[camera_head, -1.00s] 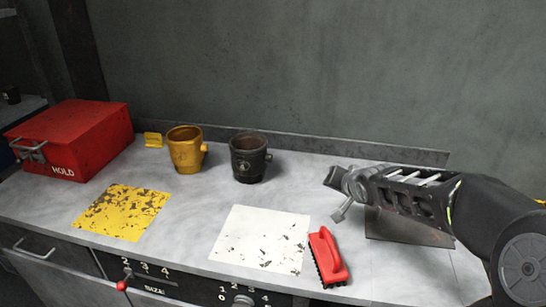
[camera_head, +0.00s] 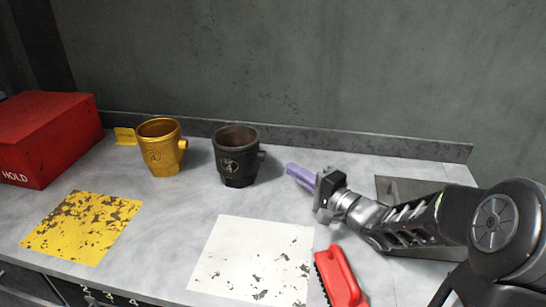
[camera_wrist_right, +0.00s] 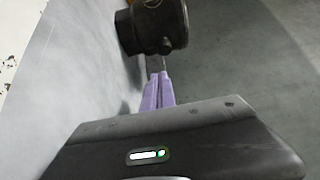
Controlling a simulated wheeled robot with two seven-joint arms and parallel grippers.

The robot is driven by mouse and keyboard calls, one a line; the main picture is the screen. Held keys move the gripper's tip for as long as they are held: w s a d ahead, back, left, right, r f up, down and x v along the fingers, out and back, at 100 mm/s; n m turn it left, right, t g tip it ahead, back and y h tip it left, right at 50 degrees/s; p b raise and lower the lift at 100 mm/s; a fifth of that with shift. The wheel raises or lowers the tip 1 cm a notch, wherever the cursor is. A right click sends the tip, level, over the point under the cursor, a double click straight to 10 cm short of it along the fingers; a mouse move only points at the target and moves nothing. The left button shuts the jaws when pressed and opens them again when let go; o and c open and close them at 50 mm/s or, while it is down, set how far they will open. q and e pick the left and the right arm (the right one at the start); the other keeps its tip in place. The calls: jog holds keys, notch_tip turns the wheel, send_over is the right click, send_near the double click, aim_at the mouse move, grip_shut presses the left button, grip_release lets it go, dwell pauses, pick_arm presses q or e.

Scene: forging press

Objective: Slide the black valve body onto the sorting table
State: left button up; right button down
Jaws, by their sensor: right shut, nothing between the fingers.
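The black valve body (camera_head: 237,158) stands upright on the grey metal tabletop, left of my right gripper. Its dark side with a round stub also shows at the top of the right wrist view (camera_wrist_right: 152,25). My right gripper (camera_head: 290,171) is shut and empty, its purple fingers pointing left toward the valve body with a small gap between them. In the right wrist view the fingers (camera_wrist_right: 158,88) lie together just below the valve body. My left gripper is not in view.
A yellow valve body (camera_head: 162,147) stands left of the black one. A worn yellow square (camera_head: 82,228) and a worn white square (camera_head: 245,260) mark the tabletop. A red brush (camera_head: 341,277) lies right of the white square. A red HOLD box (camera_head: 45,135) stands far left.

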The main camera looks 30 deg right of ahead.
jog(key=b+x, duration=0.1)
jog(key=x, duration=0.9)
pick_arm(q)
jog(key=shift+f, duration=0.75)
